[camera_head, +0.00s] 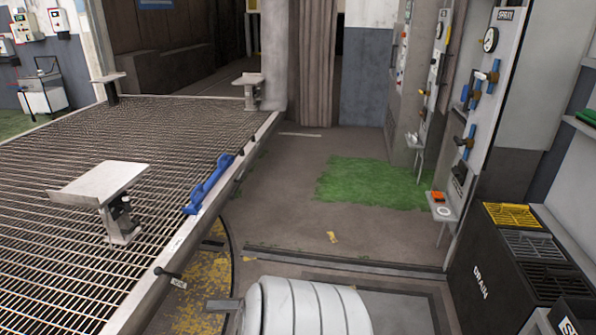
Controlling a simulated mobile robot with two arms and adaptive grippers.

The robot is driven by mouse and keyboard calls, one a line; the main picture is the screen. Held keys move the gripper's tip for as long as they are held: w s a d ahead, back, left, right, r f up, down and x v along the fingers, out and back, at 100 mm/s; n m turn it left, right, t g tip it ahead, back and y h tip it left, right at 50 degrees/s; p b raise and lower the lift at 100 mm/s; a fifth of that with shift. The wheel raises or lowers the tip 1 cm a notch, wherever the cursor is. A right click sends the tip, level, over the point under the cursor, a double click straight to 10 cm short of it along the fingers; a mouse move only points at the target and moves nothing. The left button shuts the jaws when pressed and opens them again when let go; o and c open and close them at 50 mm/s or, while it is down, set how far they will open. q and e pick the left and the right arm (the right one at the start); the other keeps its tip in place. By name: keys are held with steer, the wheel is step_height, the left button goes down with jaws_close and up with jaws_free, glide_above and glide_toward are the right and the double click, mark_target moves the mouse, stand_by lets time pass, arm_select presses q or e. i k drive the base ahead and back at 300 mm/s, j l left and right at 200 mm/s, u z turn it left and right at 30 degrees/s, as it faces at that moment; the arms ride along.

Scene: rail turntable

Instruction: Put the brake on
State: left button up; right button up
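The turntable deck (60,235) is a slatted grating with a pale metal rim, filling the left half of the head view. A blue handle (210,186) is fixed along the same rim, farther back.
A raised plate on a post (100,184) stands on the deck. A yellow-marked curved floor strip (205,290) runs beside the rim. A panel with gauge and valves (488,80) and a black drain bin (510,270) stand right. The middle floor is mostly clear.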

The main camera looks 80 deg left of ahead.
mark_target(158, 271)
steer(key=u, duration=3.8)
steer(key=i+l+u, duration=0.1)
steer(key=l, duration=0.25)
steer(key=i+l, duration=0.3)
steer(key=i+l+u, duration=0.15)
steer(key=l, duration=0.2)
steer(key=i+l, duration=0.25)
steer(key=l, duration=0.15)
steer(key=i+l+u, duration=0.15)
steer(key=l, duration=0.2)
steer(key=i+l+u, duration=0.1)
steer(key=l, duration=0.25)
steer(key=i+l, duration=0.2)
steer(key=l, duration=0.2)
steer(key=u, duration=0.05)
